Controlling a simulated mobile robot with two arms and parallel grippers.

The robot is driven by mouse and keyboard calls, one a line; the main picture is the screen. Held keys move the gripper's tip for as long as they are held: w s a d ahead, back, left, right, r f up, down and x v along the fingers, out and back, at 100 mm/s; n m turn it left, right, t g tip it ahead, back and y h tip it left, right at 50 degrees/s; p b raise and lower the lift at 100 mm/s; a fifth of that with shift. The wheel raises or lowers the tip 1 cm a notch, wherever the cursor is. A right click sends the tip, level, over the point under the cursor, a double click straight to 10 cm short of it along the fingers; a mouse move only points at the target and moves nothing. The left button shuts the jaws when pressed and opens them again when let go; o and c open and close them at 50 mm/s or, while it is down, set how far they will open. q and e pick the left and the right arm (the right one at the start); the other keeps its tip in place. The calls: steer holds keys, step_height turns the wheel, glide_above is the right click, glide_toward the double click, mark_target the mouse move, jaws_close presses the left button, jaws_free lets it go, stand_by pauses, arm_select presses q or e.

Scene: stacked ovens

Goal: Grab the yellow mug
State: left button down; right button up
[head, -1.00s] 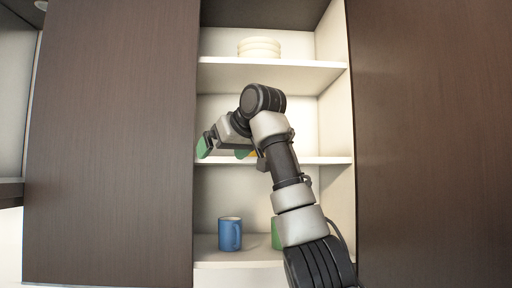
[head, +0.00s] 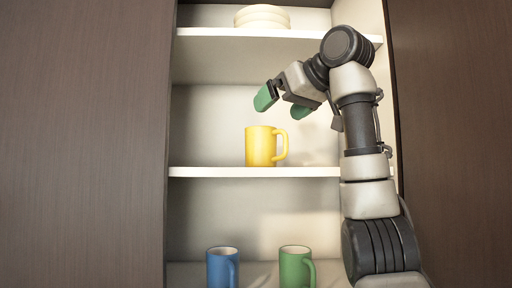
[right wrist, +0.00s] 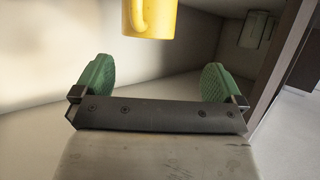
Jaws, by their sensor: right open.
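The yellow mug (head: 260,146) stands upright on the middle shelf (head: 220,172) in the head view, its handle to the right. My right gripper (head: 282,106) is open and empty, with green fingertips, just above the mug in the picture. In the right wrist view the lower part of the yellow mug (right wrist: 150,17) shows at the top edge, beyond the two spread fingertips of my right gripper (right wrist: 155,82). The mug is apart from the fingers. My left gripper is not in view.
A blue mug (head: 222,268) and a green mug (head: 295,267) stand on the lower shelf. Stacked pale dishes (head: 262,17) sit on the top shelf (head: 215,34). Dark panels (head: 80,140) flank the opening. The middle shelf is clear left of the yellow mug.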

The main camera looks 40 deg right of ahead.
steer(key=w, duration=0.2)
steer(key=p, duration=0.3)
glide_above(267, 148)
steer(key=w, duration=0.1)
step_height(267, 148, down, 3)
steer(key=shift+a+r, duration=0.1)
steer(key=shift+r, duration=0.05)
steer(key=shift+w+f, duration=0.2)
steer(key=shift+w, duration=0.1)
steer(key=shift+r, duration=0.1)
steer(key=c, duration=1.4)
steer(key=shift+s+a+r+b, duration=0.1)
steer(key=shift+b, duration=0.2)
